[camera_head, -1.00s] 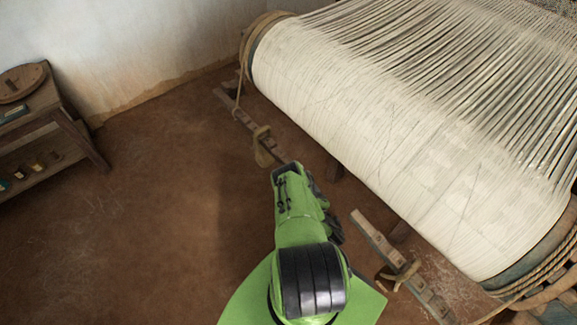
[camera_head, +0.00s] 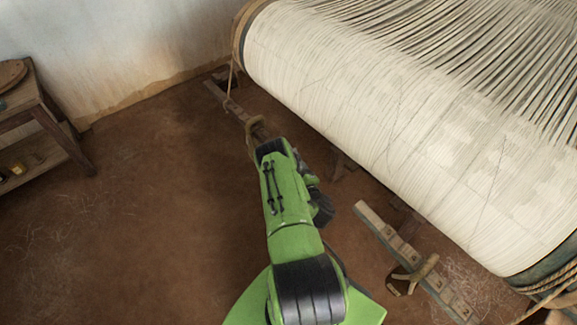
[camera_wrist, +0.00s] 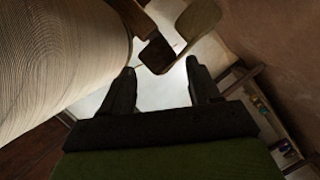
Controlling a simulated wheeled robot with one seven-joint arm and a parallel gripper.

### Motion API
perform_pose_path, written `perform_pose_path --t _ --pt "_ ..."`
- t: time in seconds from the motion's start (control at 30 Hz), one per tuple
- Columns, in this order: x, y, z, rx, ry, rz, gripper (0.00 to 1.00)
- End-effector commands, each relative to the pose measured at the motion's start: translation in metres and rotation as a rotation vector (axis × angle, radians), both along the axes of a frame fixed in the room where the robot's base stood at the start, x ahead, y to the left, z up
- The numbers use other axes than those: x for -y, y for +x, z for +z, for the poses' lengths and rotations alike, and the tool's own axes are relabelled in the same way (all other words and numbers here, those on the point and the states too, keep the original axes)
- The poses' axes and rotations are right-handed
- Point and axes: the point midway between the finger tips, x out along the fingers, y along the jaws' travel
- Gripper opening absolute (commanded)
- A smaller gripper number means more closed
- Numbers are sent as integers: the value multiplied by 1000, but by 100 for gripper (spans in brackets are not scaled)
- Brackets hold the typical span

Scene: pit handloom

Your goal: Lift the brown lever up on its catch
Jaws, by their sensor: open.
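The left brown lever (camera_head: 238,112) lies low along the floor under the cloth roll, and a tan loop-shaped catch (camera_head: 251,133) stands around it. The end of my green arm covers the near part of this lever. In the wrist view the lever's dark, blocky end (camera_wrist: 156,50) and the olive catch (camera_wrist: 197,22) show just beyond my gripper (camera_wrist: 160,82). The gripper is open, with nothing visible between its fingers. The lever end appears in line with the gap, but I cannot tell if anything touches. In the head view my gripper's fingers are hidden.
A second notched wooden bar (camera_head: 390,236) with its own loop (camera_head: 421,275) lies at the right. The large white cloth roll (camera_head: 390,130) hangs above both. A wooden shelf (camera_head: 42,125) stands at the left by the wall. The brown floor between is clear.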

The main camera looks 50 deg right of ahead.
Motion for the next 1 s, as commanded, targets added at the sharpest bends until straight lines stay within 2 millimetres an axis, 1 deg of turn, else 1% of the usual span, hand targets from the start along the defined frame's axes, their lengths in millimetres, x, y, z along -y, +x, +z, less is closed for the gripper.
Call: perform_pose_path --t 0.03,0.1,0.2,0.3,0.4,0.6,0.63,1.0 --pt "5 12 -5 1 -4 6 62" --pt "14 26 -9 -1 -5 7 62" --pt "24 42 -13 -1 -4 5 62" --pt "31 52 -15 -2 -2 2 62" --pt "35 56 -15 0 1 -1 62" --pt "35 57 -14 -1 1 -2 62" --pt "35 57 -14 -1 1 -2 60" --pt "35 57 -14 -1 1 -2 3"
